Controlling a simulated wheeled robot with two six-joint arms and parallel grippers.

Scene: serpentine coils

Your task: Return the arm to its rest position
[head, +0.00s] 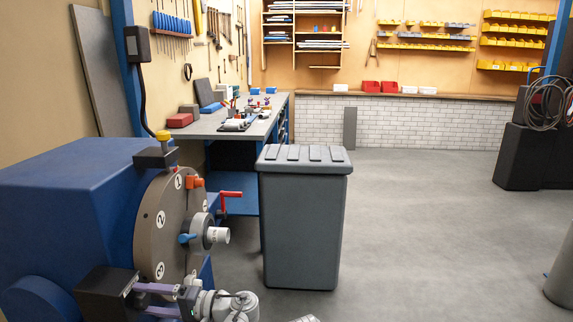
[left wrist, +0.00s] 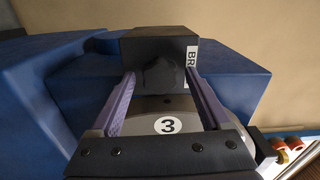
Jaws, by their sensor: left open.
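My left gripper (head: 142,298) is at the bottom left of the head view, in front of a black box (head: 103,289) on the blue machine (head: 65,200). Its two purple fingers are apart. In the left wrist view the fingers (left wrist: 160,82) reach toward the black box (left wrist: 150,42), one on each side of its dark knob (left wrist: 162,76). I cannot tell whether they touch the box. A label reading "BR" is partly hidden by the right finger. A disc marked 3 (left wrist: 185,108) shows below. My right gripper is not in view.
The machine's round numbered plate (head: 160,222) has a red handle, a blue lever and a white tube close to my left arm. A grey bin (head: 304,220) stands right of it. A workbench (head: 205,126) is behind. The floor (head: 430,230) at right is mostly clear.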

